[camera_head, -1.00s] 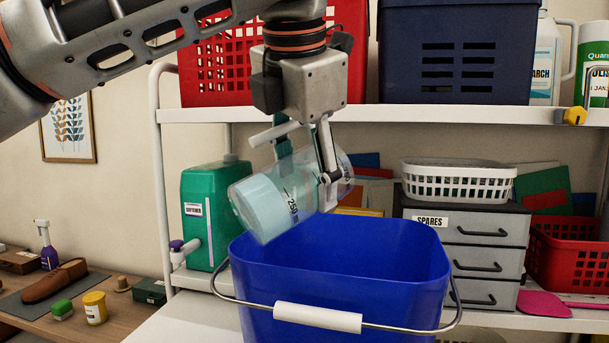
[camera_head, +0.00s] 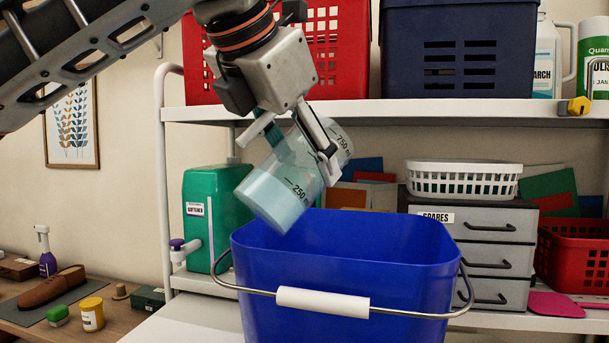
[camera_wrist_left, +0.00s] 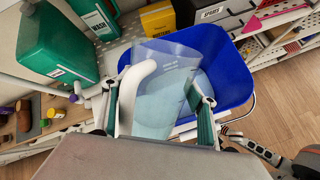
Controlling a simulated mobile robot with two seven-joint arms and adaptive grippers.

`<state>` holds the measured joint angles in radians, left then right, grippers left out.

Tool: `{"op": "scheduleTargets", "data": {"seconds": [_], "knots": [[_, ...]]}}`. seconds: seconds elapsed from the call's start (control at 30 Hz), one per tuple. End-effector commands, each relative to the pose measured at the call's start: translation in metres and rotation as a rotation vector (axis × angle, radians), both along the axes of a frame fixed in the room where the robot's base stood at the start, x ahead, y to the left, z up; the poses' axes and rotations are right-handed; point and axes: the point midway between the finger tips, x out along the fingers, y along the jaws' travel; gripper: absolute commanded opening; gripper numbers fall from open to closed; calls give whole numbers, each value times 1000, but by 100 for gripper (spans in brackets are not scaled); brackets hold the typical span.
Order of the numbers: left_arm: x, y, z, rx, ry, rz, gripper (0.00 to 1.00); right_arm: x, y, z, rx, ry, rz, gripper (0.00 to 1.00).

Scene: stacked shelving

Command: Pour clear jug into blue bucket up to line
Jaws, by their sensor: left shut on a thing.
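The clear jug (camera_head: 286,182) is gripped by my left gripper (camera_head: 298,158) above the back left rim of the blue bucket (camera_head: 345,265). The jug is tilted, its base low to the left and its mouth up to the right. Pale blue liquid sits in its lower end. No stream shows. In the left wrist view the jug (camera_wrist_left: 165,95) with its white handle (camera_wrist_left: 132,92) lies between my left fingers, in front of the bucket (camera_wrist_left: 228,62).
A green softener container (camera_head: 215,235) stands left of the bucket. The shelf board (camera_head: 400,112) runs above, bearing a red crate (camera_head: 345,60) and a navy crate (camera_head: 458,50). Grey drawers (camera_head: 490,240) and a white basket (camera_head: 462,180) stand behind right.

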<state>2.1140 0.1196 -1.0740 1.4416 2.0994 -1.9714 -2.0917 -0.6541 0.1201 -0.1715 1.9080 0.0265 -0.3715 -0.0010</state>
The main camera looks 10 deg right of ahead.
Motion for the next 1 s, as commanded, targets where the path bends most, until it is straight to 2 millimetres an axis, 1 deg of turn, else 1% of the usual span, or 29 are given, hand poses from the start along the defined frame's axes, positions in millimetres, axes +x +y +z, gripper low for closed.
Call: {"op": "scheduleTargets", "data": {"seconds": [0.03,0.27,0.37,0.5,0.6,0.7,0.83,1.0], "knots": [[-1,0,0,-18,-7,-2,23,0,0,-4,-1,1,0,40],[-1,0,4,-24,-13,-1,23,0,-2,-2,-4,0,3,40],[-1,1,2,-39,-19,-1,23,0,-1,-5,-4,-1,3,40],[-2,6,-3,-139,-58,-1,23,-4,-1,-27,-3,7,3,40],[-4,10,-2,-221,-93,-2,23,-8,-1,-44,-3,20,3,40],[-6,12,2,-277,-120,0,23,-11,-1,-53,-2,29,1,40],[-8,12,8,-301,-133,-1,23,-11,1,-52,2,29,-1,40],[-8,12,10,-300,-133,-1,23,-9,2,-49,6,24,-3,40]]}}
